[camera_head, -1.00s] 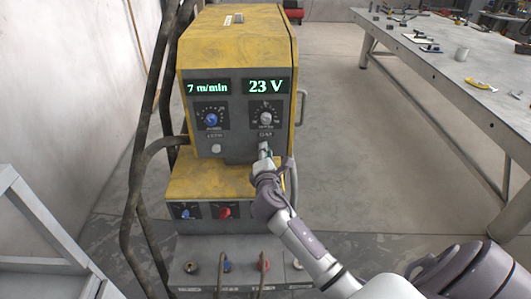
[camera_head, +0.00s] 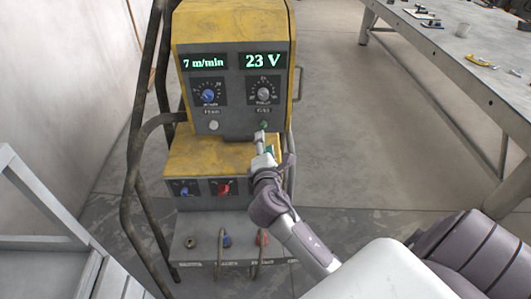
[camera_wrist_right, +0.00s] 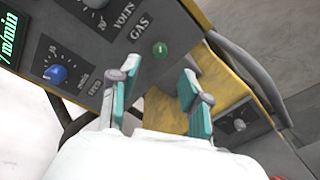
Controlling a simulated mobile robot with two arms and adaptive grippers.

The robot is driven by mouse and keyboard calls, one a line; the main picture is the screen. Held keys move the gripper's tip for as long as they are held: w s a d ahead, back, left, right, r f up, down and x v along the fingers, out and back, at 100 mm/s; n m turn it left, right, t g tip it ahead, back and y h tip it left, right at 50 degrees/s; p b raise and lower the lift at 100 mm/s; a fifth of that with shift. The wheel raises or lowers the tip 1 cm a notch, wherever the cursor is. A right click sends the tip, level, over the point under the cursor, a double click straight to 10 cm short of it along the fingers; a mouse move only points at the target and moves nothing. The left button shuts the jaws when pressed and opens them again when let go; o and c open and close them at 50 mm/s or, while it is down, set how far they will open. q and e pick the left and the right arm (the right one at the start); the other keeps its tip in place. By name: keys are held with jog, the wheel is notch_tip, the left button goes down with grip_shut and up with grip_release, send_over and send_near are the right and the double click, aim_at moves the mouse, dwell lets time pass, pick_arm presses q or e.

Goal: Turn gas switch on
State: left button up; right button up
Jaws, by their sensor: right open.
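My right gripper (camera_head: 263,148) is just below and in front of the button in the head view. In the wrist view its two teal fingers (camera_wrist_right: 157,92) are spread apart with nothing between them. A gap seems to separate the fingers from the button. My left gripper is not in view.
A pale button (camera_head: 213,126) sits left of the gas switch. Blue (camera_head: 208,96) and grey (camera_head: 264,94) knobs are above, under displays reading 7 m/min and 23 V. A dark tube frame (camera_head: 133,150) stands at left. A workbench (camera_head: 470,75) is at right, with clear floor between.

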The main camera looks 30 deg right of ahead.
jog(key=shift+v, duration=2.05)
